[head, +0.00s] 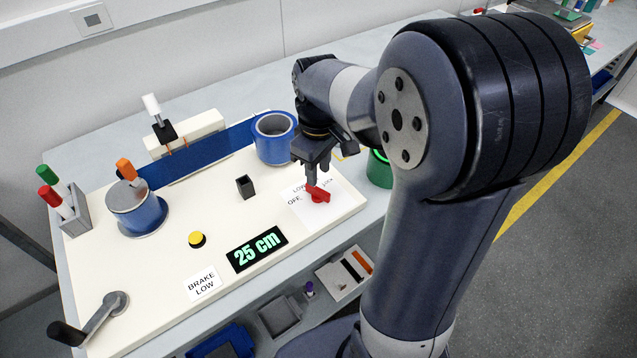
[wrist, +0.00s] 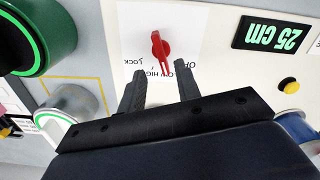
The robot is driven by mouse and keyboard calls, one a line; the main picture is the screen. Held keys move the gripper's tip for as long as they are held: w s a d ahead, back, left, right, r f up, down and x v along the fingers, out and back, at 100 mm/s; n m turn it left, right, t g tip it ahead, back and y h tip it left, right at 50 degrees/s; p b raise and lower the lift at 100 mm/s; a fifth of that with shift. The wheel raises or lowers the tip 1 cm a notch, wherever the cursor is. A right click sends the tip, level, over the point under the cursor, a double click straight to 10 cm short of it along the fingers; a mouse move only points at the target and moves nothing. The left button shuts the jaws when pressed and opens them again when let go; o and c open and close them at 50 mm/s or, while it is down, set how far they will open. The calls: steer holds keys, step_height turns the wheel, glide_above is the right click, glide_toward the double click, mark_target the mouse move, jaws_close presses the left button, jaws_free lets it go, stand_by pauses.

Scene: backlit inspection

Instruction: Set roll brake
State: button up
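A red brake knob (head: 319,195) sits on a white label near the right side of the cream board. The label has words around the knob, including OFF, LOW and LOCK, partly hidden by my gripper. The knob also shows in the wrist view (wrist: 160,46), just beyond the fingertips. My gripper (head: 316,176) points down close above the knob. In the wrist view its two fingers (wrist: 161,84) are apart with nothing between them. A card (head: 203,284) at the board's front edge reads BRAKE LOW.
A display (head: 257,249) reads 25 cm. A yellow button (head: 197,239), a small black block (head: 245,186) and a crank handle (head: 90,318) are on the board. Blue film runs between two rolls, left (head: 145,216) and right (head: 275,150). A green-ringed cylinder (head: 378,172) stands right of the gripper.

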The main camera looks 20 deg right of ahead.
mark_target(318, 189)
step_height(318, 189, down, 5)
steer(key=shift+a+f, duration=0.1)
steer(key=shift+f, duration=0.1)
steer(key=shift+c, duration=0.5)
jaws_close()
